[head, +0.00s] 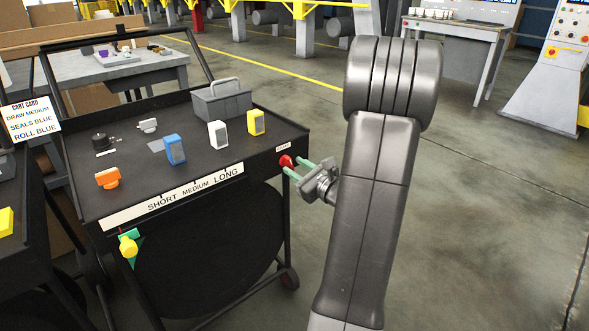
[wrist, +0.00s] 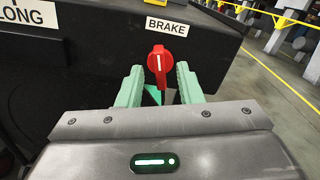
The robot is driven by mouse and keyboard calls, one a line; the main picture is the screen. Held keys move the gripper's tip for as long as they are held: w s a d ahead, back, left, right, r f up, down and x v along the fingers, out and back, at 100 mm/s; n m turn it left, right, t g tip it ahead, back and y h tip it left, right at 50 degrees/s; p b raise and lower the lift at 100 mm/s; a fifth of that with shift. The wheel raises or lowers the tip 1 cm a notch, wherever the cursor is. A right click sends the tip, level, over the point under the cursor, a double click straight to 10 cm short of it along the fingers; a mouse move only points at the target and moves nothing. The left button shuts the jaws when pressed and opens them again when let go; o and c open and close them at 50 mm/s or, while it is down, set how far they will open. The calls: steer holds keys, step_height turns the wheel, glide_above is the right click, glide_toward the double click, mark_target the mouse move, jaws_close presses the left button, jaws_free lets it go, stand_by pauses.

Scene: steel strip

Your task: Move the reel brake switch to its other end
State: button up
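The reel brake switch is a red knob (head: 286,161) on the right end of the cart's front face. In the wrist view the red switch (wrist: 160,66) sits below the BRAKE label, its white line close to upright. My gripper (head: 295,168) is at the switch, its green fingers pointing toward the cart front. In the wrist view my gripper (wrist: 159,76) is open, one finger on each side of the switch, with visible gaps. I cannot tell whether the fingertips reach past the knob's front.
The black cart (head: 75,190) carries blue, white, yellow and orange pieces and a grey caddy (head: 222,101). A yellow knob (head: 128,246) is at its front left. A dark round reel (head: 205,255) is below the top. Open floor lies to the right.

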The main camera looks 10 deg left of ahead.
steer(key=shift+w+a, duration=0.4)
steer(key=shift+a, duration=0.15)
jaws_close()
steer(key=n+b, duration=0.2)
steer(key=b, duration=0.1)
steer(key=shift+f, duration=0.25)
steer(key=shift+r+n+b, duration=0.15)
steer(key=shift+n+b, duration=0.85)
steer(key=shift+b, duration=0.15)
steer(key=shift+r, duration=0.1)
jaws_free()
steer(key=shift+s, duration=0.1)
